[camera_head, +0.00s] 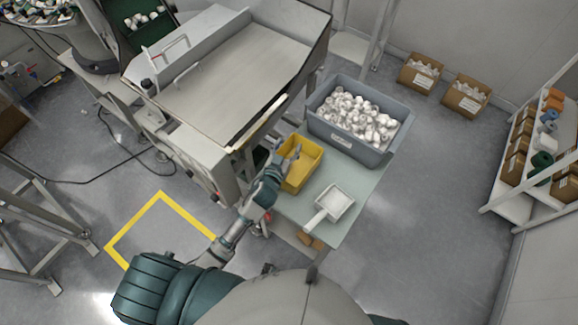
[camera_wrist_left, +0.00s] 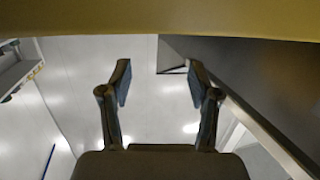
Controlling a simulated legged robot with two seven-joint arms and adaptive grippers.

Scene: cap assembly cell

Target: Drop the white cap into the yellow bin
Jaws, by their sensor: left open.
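The yellow bin (camera_head: 312,158) stands on the table beside the machine. My left gripper (camera_head: 287,156) is at the bin's left side, partly covering it. The wrist view shows the gripper (camera_wrist_left: 160,80) open, with its two fingers apart and nothing between them. A yellow band, likely the bin (camera_wrist_left: 160,18), crosses the top of that view. Many white caps (camera_head: 352,115) lie in the large grey bin (camera_head: 341,141) behind and to the right. No single white cap can be made out in the yellow bin; part of its inside is hidden. My right gripper is out of view.
A white scoop-like tray (camera_head: 333,201) lies on the pale table (camera_head: 292,209), in front of the yellow bin. The metal machine (camera_head: 230,70) rises close to the left of my gripper. Cardboard boxes (camera_head: 466,97) and a shelf (camera_head: 520,200) stand farther right.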

